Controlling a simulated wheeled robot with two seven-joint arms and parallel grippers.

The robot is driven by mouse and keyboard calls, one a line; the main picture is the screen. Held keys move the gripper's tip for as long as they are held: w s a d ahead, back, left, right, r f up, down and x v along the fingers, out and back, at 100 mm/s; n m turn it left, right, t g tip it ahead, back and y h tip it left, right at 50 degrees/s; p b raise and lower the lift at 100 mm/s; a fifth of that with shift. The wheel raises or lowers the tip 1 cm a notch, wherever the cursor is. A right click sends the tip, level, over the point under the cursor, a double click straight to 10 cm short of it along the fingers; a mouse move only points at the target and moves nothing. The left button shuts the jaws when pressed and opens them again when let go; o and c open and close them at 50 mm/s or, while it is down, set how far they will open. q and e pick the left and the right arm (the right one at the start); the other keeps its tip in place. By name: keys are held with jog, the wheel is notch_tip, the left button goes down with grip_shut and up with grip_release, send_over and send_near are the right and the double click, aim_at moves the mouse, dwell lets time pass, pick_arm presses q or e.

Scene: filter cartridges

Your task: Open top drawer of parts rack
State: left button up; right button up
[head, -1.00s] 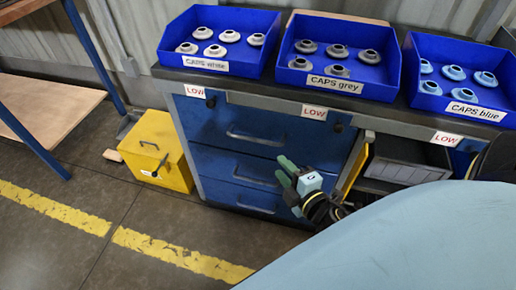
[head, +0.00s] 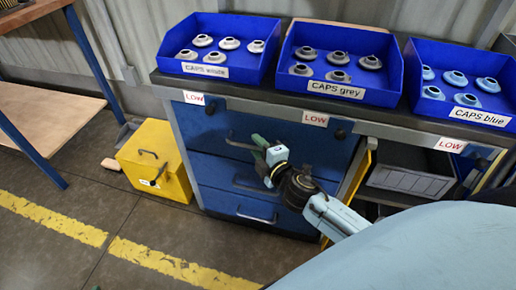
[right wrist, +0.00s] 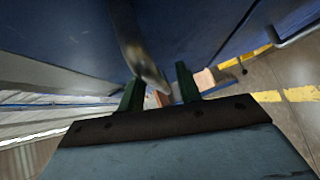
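The parts rack appears to be the blue cabinet with several drawers. Its top drawer (head: 215,122) looks shut, with a curved metal handle (head: 238,144) on its front. My right gripper (head: 261,151) is at the right end of this handle. In the right wrist view, the gripper's two green fingers (right wrist: 160,90) are apart, and the metal handle (right wrist: 133,45) reaches down into the gap between them. I cannot tell whether either finger touches it. The middle drawer's handle (head: 248,186) is partly behind my right gripper. My left gripper is not in view.
Blue bins of white caps (head: 214,72), grey caps (head: 322,88) and blue caps (head: 465,110) stand on top. A yellow box (head: 152,180) is on the floor at left. An open yellow-edged door (head: 352,180) is right of the drawers. Floor in front is clear.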

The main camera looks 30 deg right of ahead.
jog(key=shift+w, duration=0.15)
grip_shut()
dwell(0.4)
